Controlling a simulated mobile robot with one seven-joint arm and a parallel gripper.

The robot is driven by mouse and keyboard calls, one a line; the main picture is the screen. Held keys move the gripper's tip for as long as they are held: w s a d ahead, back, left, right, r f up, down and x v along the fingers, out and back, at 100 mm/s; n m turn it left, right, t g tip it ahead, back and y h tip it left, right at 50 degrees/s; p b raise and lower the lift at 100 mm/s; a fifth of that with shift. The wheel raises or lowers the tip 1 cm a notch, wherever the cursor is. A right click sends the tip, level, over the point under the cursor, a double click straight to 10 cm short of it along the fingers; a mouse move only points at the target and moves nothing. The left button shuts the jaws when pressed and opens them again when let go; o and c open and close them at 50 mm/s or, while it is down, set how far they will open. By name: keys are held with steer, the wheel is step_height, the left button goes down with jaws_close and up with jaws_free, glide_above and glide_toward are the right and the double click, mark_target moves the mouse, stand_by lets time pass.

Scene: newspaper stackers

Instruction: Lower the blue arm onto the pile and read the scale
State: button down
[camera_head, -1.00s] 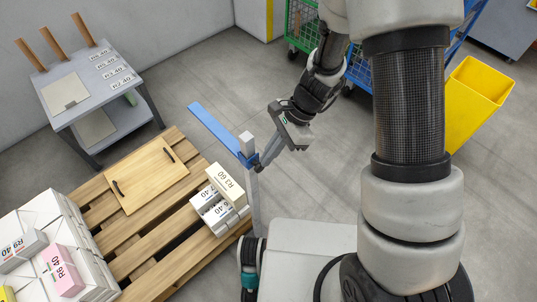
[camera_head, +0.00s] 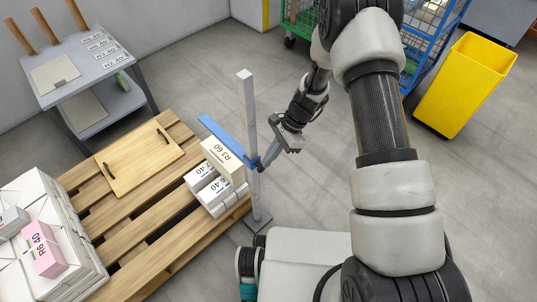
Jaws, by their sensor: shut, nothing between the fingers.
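The blue arm (camera_head: 215,128) sticks out to the left from a grey upright post (camera_head: 250,110), well below the post's top. It runs along the far edge of the top bundle, labelled R3 60 (camera_head: 219,159). I cannot tell whether it touches that bundle. The bundle lies on white bundles labelled 40 (camera_head: 208,188), which form the pile on the pallet. My gripper (camera_head: 266,162) is shut and empty, its tips beside the blue arm's collar at the post. Contact there is unclear. No scale marks on the post can be read from here.
The wooden pallet (camera_head: 165,236) also carries a board with two black handles (camera_head: 138,160) and white stacks with a pink R6 40 bundle (camera_head: 43,250). A grey table (camera_head: 75,65) stands behind. A yellow bin (camera_head: 462,85) and wire carts (camera_head: 432,35) stand right. Floor beside the post is clear.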

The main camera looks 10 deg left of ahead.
steer(key=shift+w+f+b, duration=0.1)
steer(key=shift+f+b, duration=0.5)
steer(key=shift+f, duration=1.2)
steer(key=p+v, duration=0.4)
steer(key=v, duration=1)
steer(key=shift+p, duration=0.35)
steer(key=shift+r, duration=0.1)
